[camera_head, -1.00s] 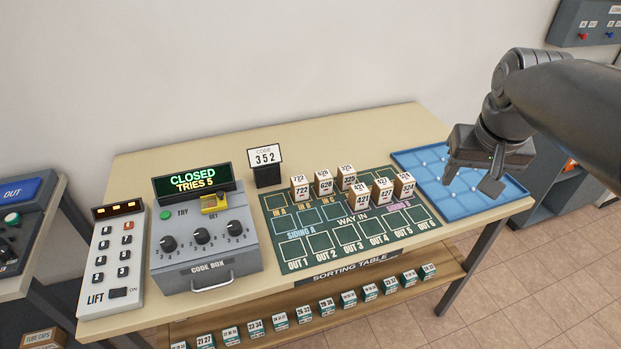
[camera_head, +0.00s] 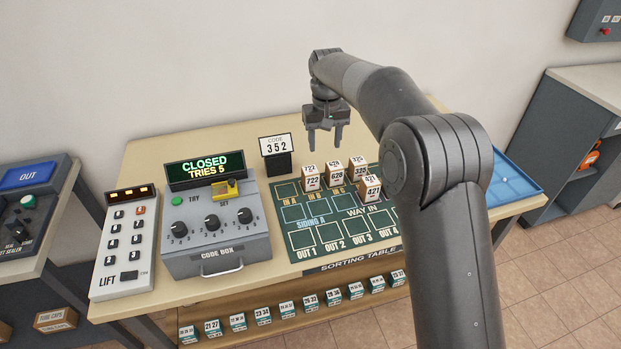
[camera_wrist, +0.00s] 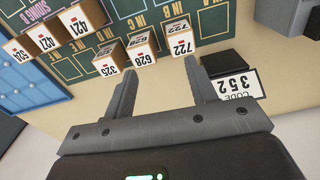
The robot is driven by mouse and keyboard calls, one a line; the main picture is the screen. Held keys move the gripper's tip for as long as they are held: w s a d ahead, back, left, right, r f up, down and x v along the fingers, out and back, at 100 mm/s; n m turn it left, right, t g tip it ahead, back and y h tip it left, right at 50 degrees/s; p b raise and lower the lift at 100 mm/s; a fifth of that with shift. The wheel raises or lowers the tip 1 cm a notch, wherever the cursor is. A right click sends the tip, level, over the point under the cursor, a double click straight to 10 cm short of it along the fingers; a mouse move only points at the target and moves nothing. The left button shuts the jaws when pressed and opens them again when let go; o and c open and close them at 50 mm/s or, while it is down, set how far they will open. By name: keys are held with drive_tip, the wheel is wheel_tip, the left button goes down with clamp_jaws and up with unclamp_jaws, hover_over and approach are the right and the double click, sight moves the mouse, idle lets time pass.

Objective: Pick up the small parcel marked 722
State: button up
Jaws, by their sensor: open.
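The small parcel marked 722 (camera_head: 312,182) is a brown box with white labelled faces. It stands at the left end of the back row of parcels on the green sorting mat (camera_head: 306,237). In the wrist view the 722 parcel (camera_wrist: 180,41) is upside down, beyond the right fingertip. My gripper (camera_head: 324,143) is open and empty, pointing down, above and behind the parcels. In the wrist view both fingers of my gripper (camera_wrist: 160,78) are spread apart with bare table between them. The gripper touches no parcel.
Parcels 628 (camera_head: 336,176), 325 (camera_head: 360,171) and 421 (camera_head: 372,190) stand close by. The code sign 352 (camera_head: 276,146) stands just left of the 722 parcel. The code box (camera_head: 217,242) is further left. My arm hides the mat's right part and much of the blue tray (camera_head: 515,178).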

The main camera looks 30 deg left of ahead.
hover_over(309, 169)
wheel_tip(309, 169, down, 4)
drive_tip(key=shift+r+n, duration=0.1)
drive_tip(key=shift+n, duration=0.2)
wheel_tip(309, 169, down, 5)
drive_tip(key=shift+r, duration=0.15)
drive_tip(key=shift+d+f, duration=0.15)
drive_tip(key=shift+f, duration=1.4)
drive_tip(key=shift+d+f, duration=0.1)
drive_tip(key=shift+f, duration=1.4)
drive_tip(key=shift+c, duration=0.2)
drive_tip(key=c, duration=0.7)
